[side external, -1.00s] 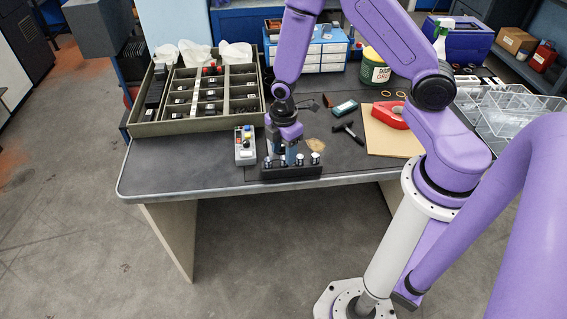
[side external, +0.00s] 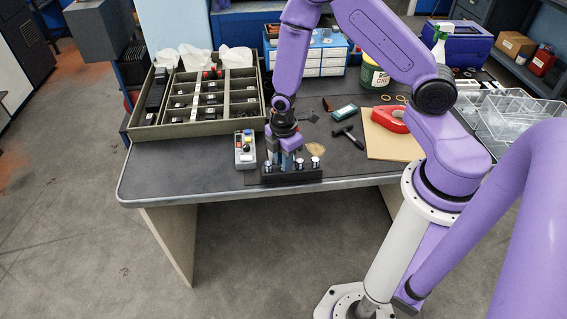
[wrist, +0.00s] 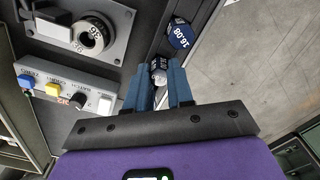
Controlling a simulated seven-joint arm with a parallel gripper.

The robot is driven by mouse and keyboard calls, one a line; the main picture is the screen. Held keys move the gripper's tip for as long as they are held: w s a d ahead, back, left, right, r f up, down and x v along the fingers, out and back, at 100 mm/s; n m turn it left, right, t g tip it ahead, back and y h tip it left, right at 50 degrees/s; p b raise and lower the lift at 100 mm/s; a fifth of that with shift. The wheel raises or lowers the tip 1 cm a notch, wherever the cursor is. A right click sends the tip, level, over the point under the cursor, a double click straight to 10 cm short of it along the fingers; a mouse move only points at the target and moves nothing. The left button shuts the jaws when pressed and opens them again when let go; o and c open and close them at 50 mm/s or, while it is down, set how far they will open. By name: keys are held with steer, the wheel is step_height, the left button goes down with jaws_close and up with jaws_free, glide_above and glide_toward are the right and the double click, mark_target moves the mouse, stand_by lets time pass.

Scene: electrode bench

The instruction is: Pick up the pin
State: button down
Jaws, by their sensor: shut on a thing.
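Several pins with pale, shiny tops stand in a dark block (side external: 310,176) at the front edge of the bench. One pin (side external: 315,162) stands at the block's right end and another (side external: 268,166) at its left end. My gripper (side external: 287,168) points down over the block, left of its middle. In the wrist view, my gripper's blue fingers (wrist: 154,68) are shut on a pin with a pale, printed top (wrist: 160,63), mostly hidden between them. I cannot tell whether the held pin has left the block.
A grey button box (side external: 245,150) stands close left of the block. A large sorting tray (side external: 188,130) fills the bench's back left. A hammer (side external: 349,135), a red tape dispenser (side external: 391,120) and a brown board (side external: 388,146) lie to the right. Bare bench is at the front left.

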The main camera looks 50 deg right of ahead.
steer(key=shift+r, duration=0.15)
steer(key=shift+r, duration=0.9)
steer(key=s+r, duration=1.1)
steer(key=s, duration=0.3)
steer(key=shift+d, duration=0.4)
